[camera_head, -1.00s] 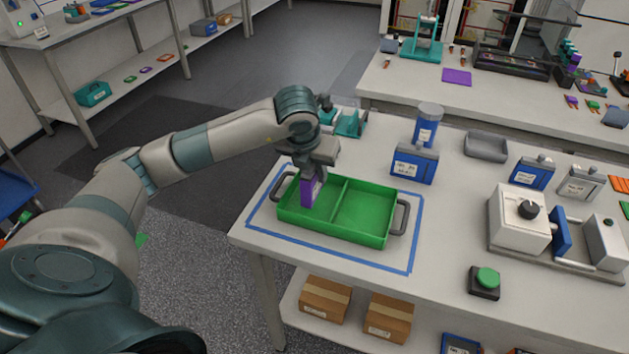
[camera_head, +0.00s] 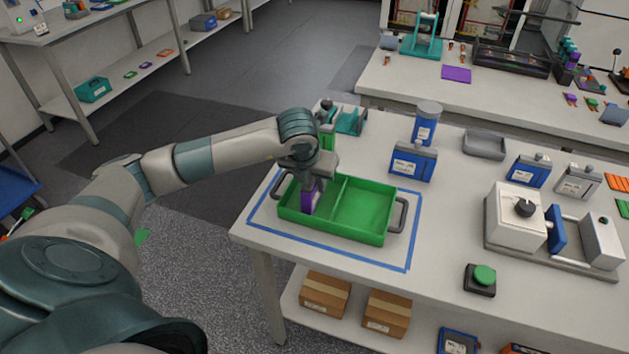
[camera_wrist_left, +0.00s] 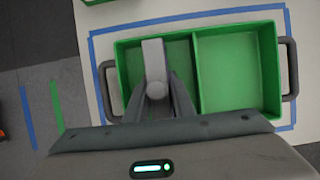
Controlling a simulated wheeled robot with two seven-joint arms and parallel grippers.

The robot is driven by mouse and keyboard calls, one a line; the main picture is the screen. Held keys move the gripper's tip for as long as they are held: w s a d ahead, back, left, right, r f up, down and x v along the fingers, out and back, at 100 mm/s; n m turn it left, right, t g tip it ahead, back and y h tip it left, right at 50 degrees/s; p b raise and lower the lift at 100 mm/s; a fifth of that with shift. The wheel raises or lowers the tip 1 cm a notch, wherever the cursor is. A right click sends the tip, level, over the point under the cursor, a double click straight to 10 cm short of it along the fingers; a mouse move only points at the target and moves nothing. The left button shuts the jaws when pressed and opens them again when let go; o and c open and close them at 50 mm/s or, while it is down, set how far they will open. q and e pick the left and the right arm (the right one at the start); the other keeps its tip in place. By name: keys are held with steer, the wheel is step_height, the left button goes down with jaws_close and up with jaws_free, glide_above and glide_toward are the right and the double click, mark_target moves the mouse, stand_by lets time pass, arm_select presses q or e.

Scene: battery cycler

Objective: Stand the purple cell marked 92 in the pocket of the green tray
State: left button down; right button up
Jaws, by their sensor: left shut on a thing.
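The purple cell (camera_head: 309,198) is upright in the left compartment of the green tray (camera_head: 358,237). My left gripper (camera_head: 310,184) is shut on its top from above. In the left wrist view the cell's pale top (camera_wrist_left: 153,58) sits between the fingers, over the left compartment of the tray (camera_wrist_left: 236,70). I cannot tell whether its bottom touches the tray floor. The mark on the cell is too small to read. The tray's right compartment is empty. My right gripper is not in view.
The tray has grey side handles (camera_head: 399,216) and stands inside a blue tape outline (camera_head: 410,250) on the bench. A white press-like device (camera_head: 518,222) and a green button (camera_head: 484,275) are to the right.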

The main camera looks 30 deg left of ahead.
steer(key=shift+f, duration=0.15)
arm_select(q)
steer(key=c, duration=1.5)
jaws_free()
steer(key=shift+c, duration=0.2)
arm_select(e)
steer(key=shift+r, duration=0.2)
arm_select(q)
steer(key=shift+s+d+r, duration=0.1)
steer(key=shift+s+r, duration=0.15)
steer(key=shift+r, duration=0.3)
steer(key=b+v, duration=0.2)
steer(key=v, duration=0.6)
steer(key=shift+r, duration=0.15)
steer(key=shift+b+v, duration=0.4)
steer(key=shift+v, duration=0.55)
steer(key=shift+s+r, duration=0.25)
steer(key=shift+r, duration=0.05)
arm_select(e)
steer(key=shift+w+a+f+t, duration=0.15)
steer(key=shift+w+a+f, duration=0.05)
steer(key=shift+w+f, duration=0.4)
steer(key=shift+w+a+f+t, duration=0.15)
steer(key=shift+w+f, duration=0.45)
